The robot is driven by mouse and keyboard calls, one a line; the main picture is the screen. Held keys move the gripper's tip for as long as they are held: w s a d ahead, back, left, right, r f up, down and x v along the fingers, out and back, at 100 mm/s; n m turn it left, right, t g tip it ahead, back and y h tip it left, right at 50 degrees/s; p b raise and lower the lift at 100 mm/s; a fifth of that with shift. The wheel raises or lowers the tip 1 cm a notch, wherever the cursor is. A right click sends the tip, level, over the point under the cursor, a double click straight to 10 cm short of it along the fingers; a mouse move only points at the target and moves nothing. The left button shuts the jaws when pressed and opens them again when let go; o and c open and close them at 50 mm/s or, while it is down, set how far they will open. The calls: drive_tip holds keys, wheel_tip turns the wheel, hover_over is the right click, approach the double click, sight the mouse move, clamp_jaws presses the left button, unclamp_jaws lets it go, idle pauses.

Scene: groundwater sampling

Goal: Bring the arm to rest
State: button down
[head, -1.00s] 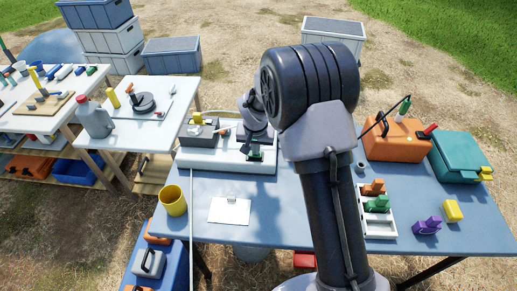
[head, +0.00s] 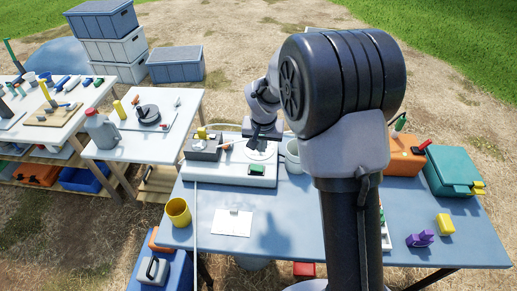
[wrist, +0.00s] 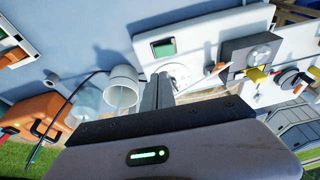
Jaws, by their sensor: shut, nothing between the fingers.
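My gripper (head: 254,144) is above the white instrument unit (head: 207,170) on the blue table. In the wrist view my gripper's fingers (wrist: 157,92) are together with nothing between them. They point toward the round pale plate (wrist: 182,77) on the unit, and the gap to it is hard to judge. My dark upper arm covers the right middle of the table in the head view.
A white cup (wrist: 122,88) is close beside the fingers in the wrist view.

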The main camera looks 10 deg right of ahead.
drive_tip(key=shift+v, duration=0.9)
drive_tip(key=shift+s+d+r, duration=0.1)
drive_tip(key=shift+d, duration=0.05)
drive_tip(key=s+a+r+t, duration=0.1)
drive_tip(key=s+r, duration=0.9)
drive_tip(key=r, duration=0.2)
drive_tip(key=s+a+r+y, duration=0.1)
drive_tip(key=s+r, duration=0.1)
drive_tip(key=s, duration=0.8)
drive_tip(key=s+a+r+t+y, duration=0.1)
drive_tip(key=s+a+r, duration=0.1)
drive_tip(key=s, duration=0.8)
drive_tip(key=shift+a+m+y, duration=0.2)
drive_tip(key=shift+m+y, duration=0.1)
